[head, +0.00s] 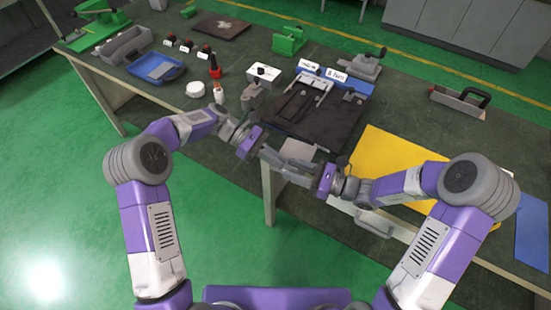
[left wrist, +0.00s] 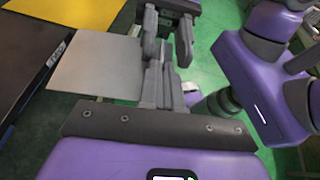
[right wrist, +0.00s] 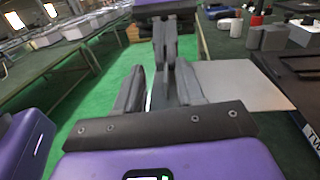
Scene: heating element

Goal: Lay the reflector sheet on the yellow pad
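The flat grey reflector sheet (head: 305,150) is beside the black press, near the bench's front edge. It shows face-on left of the fingers in the left wrist view (left wrist: 100,65) and right of them in the right wrist view (right wrist: 240,85). The yellow pad (head: 380,155) lies to the right, partly behind my right arm. My left gripper (head: 280,160) has its fingers together; I see nothing clearly between them. My right gripper (head: 290,169) faces it, fingers apart around the left fingertips. Whether any finger touches the sheet's near edge is unclear.
A black press (head: 318,115) with white labels stands behind the sheet. A blue sheet (head: 533,228) lies far right. Green floor lies in front of the bench.

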